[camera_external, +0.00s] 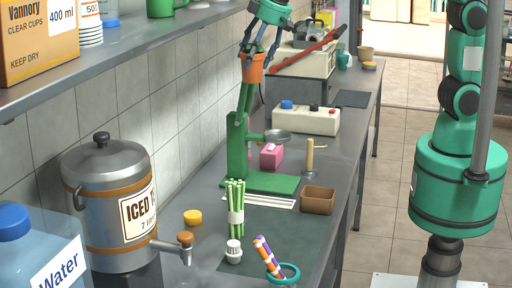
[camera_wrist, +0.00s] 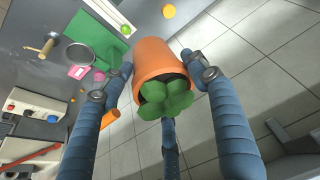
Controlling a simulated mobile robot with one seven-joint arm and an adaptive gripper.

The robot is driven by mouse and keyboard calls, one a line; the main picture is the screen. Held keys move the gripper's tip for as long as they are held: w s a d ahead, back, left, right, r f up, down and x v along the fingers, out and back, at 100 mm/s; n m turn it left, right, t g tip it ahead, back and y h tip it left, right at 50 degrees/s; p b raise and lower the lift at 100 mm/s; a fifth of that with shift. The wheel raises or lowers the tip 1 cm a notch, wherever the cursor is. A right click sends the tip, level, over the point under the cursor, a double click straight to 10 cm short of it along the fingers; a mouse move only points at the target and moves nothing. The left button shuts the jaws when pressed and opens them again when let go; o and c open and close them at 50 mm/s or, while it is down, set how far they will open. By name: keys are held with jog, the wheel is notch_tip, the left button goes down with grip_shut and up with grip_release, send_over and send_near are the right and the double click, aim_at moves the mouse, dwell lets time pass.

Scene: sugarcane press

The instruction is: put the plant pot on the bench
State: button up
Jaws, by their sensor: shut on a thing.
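The plant pot (camera_external: 253,68) is orange terracotta and hangs in the air above the bench in the external view. In the wrist view the plant pot (camera_wrist: 157,60) shows its rim, with a green leafy plant (camera_wrist: 166,98) inside. My gripper (camera_external: 262,50) holds it from above, its blue-grey fingers around the pot. In the wrist view the fingers of my gripper (camera_wrist: 162,72) lie on both sides of the pot. The bench (camera_external: 327,176) is a long grey worktop along the tiled wall.
A green press (camera_external: 238,150) stands under the pot. Behind it are a white control box (camera_external: 306,119) and a machine with a red lever (camera_external: 306,52). Nearer are a brown box (camera_external: 318,200), bundled green canes (camera_external: 236,208) and a steel drink dispenser (camera_external: 108,200). A shelf (camera_external: 150,42) overhangs at left.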

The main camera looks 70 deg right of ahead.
jog(key=d+r+m+g+h+p, duration=0.2)
jog(key=d+m, duration=0.5)
jog(key=d, duration=1.1)
jog(key=d+r+m+h+p, duration=0.15)
jog(key=d+m+p, duration=0.35)
jog(key=d, duration=1.4)
jog(key=s+d+f+b, duration=0.2)
jog(key=d+f+b, duration=0.3)
jog(key=f, duration=0.9)
jog(key=s+d+f+b, duration=0.2)
jog(key=d+f+b, duration=0.3)
jog(key=d+f, duration=0.4)
jog(key=s+d+f+b, duration=0.2)
jog(key=d+f+b, duration=0.3)
jog(key=f, duration=1.5)
jog(key=d, duration=0.3)
jog(key=shift+s+f+m, duration=0.25)
jog(key=shift+m, duration=0.05)
jog(key=shift+w+h, duration=0.1)
jog(key=shift+h, duration=0.15)
jog(key=w+d, duration=0.4)
jog(key=w, duration=0.2)
jog(key=w+d+f+b, duration=0.1)
jog(key=w+d, duration=0.3)
jog(key=w, duration=0.3)
jog(key=shift+w+f, duration=0.25)
jog(key=shift+w, duration=0.05)
jog(key=shift+d, duration=0.1)
